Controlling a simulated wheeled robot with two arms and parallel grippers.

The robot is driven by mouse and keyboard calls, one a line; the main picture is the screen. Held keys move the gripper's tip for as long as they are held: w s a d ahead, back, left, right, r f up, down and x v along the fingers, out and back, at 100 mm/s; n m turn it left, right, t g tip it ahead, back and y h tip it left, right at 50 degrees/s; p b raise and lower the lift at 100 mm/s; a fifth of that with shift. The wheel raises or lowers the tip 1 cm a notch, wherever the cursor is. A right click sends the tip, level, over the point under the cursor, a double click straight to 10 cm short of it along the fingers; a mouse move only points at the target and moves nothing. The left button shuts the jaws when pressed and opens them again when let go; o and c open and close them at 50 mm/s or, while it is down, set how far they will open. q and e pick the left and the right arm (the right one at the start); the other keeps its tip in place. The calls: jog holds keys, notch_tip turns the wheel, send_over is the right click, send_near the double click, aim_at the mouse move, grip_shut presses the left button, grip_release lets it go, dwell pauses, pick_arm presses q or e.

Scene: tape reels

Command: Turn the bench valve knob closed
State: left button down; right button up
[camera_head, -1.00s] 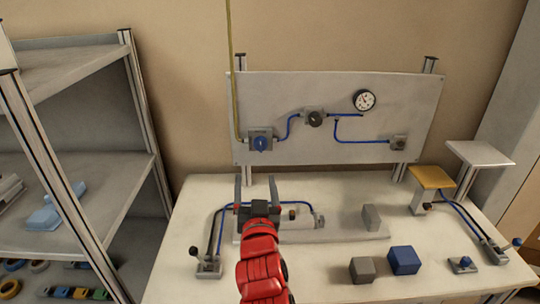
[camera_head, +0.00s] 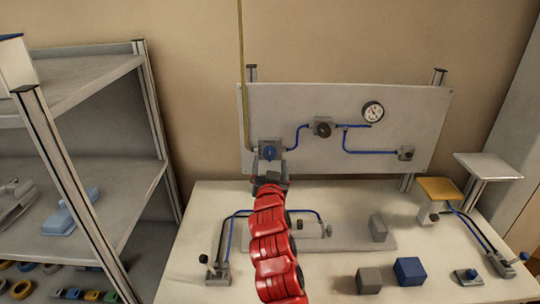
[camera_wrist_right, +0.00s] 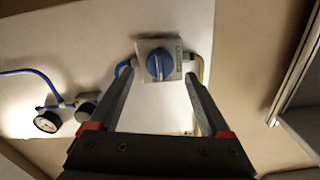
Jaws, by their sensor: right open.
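The blue valve knob (camera_head: 270,153) sits on a grey square plate at the left of the upright panel (camera_head: 330,95). In the right wrist view the knob (camera_wrist_right: 160,66) shows whole, its handle upright on the picture, on its plate (camera_wrist_right: 176,46). My right gripper (camera_head: 270,164) is in front of the valve, its red arm reaching up from below. In the wrist view the open gripper (camera_wrist_right: 158,78) has one finger on each side of the knob; I cannot tell if either touches it. My left gripper is not in view.
A round gauge (camera_head: 372,113) and a dark knob (camera_head: 322,127) are on the panel, joined by blue tubing. The bench (camera_head: 335,275) holds a blue cube (camera_head: 410,271), a grey cube (camera_head: 369,281) and a yellow-topped stand (camera_head: 440,188). A shelf rack (camera_head: 85,165) stands at left.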

aim_at(270, 156)
jog(key=shift+w, duration=1.65)
grip_shut()
